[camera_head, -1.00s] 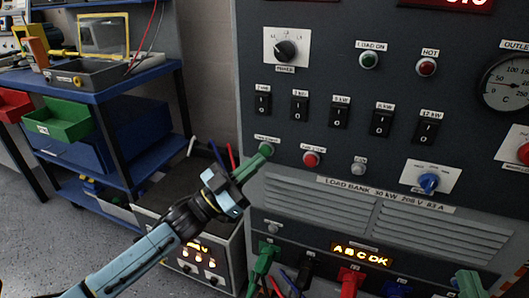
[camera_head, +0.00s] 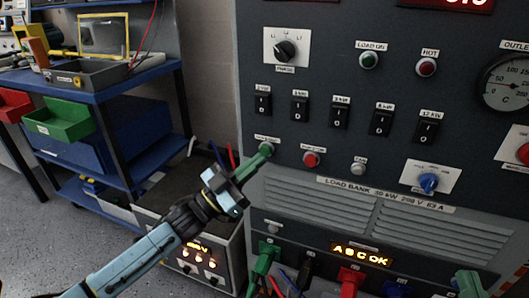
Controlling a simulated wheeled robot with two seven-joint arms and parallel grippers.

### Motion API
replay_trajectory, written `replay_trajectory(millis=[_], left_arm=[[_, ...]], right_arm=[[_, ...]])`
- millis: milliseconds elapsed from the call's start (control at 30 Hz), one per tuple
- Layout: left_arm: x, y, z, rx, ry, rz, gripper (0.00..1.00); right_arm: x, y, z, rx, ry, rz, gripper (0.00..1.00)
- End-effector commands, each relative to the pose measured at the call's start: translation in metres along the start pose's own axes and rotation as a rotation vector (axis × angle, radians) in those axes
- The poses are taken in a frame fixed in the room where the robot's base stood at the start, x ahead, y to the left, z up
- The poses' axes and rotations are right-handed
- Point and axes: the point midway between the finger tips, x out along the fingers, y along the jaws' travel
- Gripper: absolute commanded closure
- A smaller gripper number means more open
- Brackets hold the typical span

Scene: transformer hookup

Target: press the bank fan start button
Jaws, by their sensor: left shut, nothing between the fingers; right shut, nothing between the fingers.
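The load bank panel (camera_head: 300,205) has a row with a small label (camera_head: 267,139) above my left gripper's tips. My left gripper (camera_head: 266,150) is shut and empty, its green fingertips at the spot below that label. The button there is hidden behind the tips; I cannot tell whether they touch it or whether it is pushed in. To its right are a red button (camera_head: 311,159) and a pale, unlit-looking fan lamp (camera_head: 358,168). My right gripper (camera_head: 468,281) shows only in part at the bottom right, low in front of the panel, shut and empty.
Breaker switches (camera_head: 339,117) and a selector knob (camera_head: 284,51) sit above. A blue knob (camera_head: 428,183) is to the right. A blue cart (camera_head: 120,80) stands left.

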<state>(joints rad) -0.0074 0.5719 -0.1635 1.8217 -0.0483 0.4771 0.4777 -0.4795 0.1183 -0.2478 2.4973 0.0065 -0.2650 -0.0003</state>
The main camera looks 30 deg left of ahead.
Motion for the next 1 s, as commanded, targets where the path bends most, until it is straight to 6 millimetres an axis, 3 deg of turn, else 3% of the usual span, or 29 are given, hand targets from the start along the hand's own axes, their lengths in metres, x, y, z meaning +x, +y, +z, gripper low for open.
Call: replay_trajectory(millis=[1000], left_arm=[[0.0091,-0.0067,0.0062,0.0,0.001,0.0,1.0]], right_arm=[[0.0002,0.0,-0.0009,0.0,0.0,0.0,1.0]])
